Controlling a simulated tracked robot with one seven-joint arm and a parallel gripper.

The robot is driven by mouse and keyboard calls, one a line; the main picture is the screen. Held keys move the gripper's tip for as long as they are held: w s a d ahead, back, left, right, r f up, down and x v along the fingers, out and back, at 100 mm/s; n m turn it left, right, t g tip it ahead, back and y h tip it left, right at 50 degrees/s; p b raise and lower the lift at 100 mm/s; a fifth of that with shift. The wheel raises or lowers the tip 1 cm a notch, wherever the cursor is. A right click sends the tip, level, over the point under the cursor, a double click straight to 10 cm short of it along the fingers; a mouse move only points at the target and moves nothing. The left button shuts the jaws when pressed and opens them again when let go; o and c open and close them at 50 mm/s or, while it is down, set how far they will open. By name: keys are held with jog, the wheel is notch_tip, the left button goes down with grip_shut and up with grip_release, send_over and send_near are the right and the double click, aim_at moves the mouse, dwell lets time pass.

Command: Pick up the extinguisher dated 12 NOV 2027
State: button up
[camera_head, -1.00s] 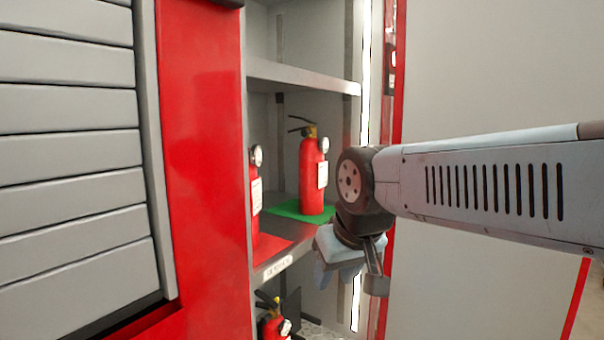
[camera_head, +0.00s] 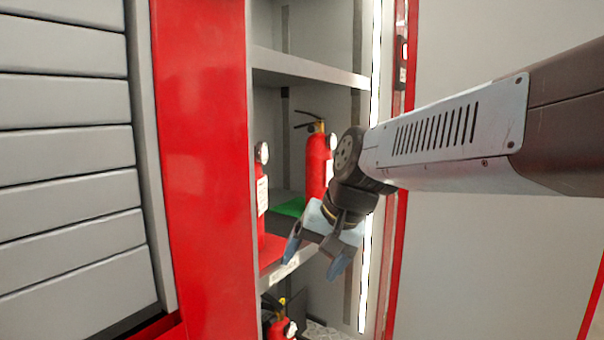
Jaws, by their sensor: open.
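A red extinguisher (camera_head: 317,166) with a black handle and a round gauge stands upright on a green mat (camera_head: 291,207) on the middle shelf. My arm partly covers its lower right side and its tag. A second red extinguisher (camera_head: 262,205) with a white tag stands on a red mat (camera_head: 270,251), partly hidden by the red panel. A third extinguisher (camera_head: 279,324) shows its top on the level below. The dates on the tags are too small to read. My gripper (camera_head: 315,262) is open and empty, pointing down, in front of the middle shelf's edge.
An upper shelf (camera_head: 308,71) spans the compartment above. A red panel (camera_head: 203,150) and grey slatted shutter (camera_head: 68,160) bound it on the left. A lit strip and frame (camera_head: 372,230) bound it on the right. The middle shelf's front edge carries a small label.

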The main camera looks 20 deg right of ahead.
jog(key=o, duration=0.3)
jog(key=w+r+m+y, duration=0.1)
jog(key=w+m, duration=0.1)
jog(key=w+r+m+y, duration=0.1)
jog(key=w+m, duration=0.1)
jog(key=m, duration=0.1)
jog(key=w+d+r+m+t+y, duration=0.1)
jog(key=w+m, duration=0.2)
jog(key=shift+w+y, duration=0.1)
jog(key=shift+y, duration=0.3)
jog(key=shift+o, duration=0.2)
jog(key=m+t, duration=1.1)
jog(key=m, duration=0.8)
send_near(328, 157)
jog(key=w, duration=0.1)
jog(key=x, duration=0.8)
jog(key=shift+a, duration=0.1)
jog(key=shift+r+x, duration=0.2)
jog(key=shift+x, duration=1.1)
jog(key=shift+r+x, duration=0.2)
jog(key=shift+x, duration=1.15)
